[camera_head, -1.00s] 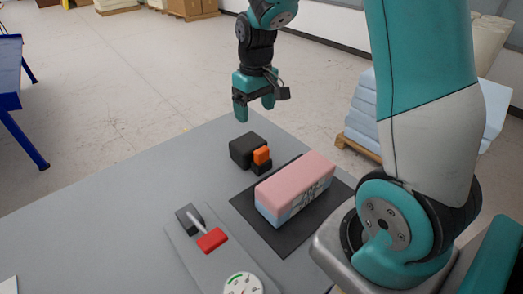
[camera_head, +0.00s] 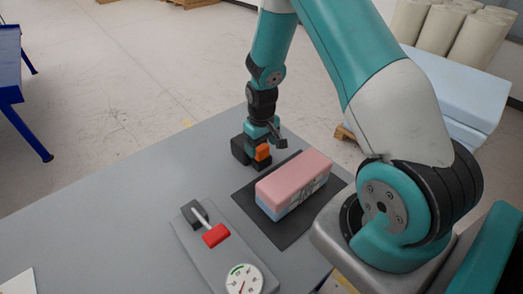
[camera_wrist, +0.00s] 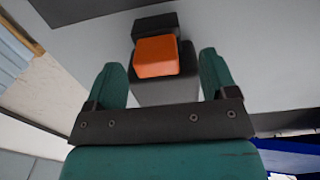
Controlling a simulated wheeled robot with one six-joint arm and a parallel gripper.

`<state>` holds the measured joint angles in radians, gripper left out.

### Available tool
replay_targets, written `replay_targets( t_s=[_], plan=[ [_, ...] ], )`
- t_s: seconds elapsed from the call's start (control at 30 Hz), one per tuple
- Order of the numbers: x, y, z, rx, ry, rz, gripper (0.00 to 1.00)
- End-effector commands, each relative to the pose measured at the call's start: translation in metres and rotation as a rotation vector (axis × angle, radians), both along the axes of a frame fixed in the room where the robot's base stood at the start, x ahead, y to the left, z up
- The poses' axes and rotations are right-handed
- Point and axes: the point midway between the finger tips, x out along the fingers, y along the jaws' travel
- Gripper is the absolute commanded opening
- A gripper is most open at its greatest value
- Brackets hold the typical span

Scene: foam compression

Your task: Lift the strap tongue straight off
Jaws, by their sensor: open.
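The strap tongue is most likely the orange block (camera_head: 262,152), which sits on a small black holder beside a larger dark block (camera_head: 240,150). In the wrist view the orange block (camera_wrist: 157,56) lies between my two teal fingers, with a gap on each side. My gripper (camera_head: 257,137) is low over the table at the dark block and the orange piece. In the wrist view my gripper (camera_wrist: 165,75) is open, its fingers either side of the orange block and apart from it. The far fingertip is partly hidden in the head view.
A pink and blue foam block (camera_head: 293,182) lies on a black mat (camera_head: 285,233) to the right. A red-handled lever (camera_head: 216,235) and a dial gauge (camera_head: 243,280) sit on a grey plate in front.

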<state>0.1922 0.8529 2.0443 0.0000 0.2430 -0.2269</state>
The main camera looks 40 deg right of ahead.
Motion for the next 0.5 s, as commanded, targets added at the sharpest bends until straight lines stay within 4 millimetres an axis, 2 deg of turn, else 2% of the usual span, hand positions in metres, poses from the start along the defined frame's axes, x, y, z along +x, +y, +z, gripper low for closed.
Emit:
replay_targets(
  t_s=[0.3,0.5],
  plan=[
    [0.0,-0.004,-0.035,0.001,0.003,0.0,0.79],
    [0.0,-0.004,-0.039,0.0,0.001,0.0,0.79]
  ],
)
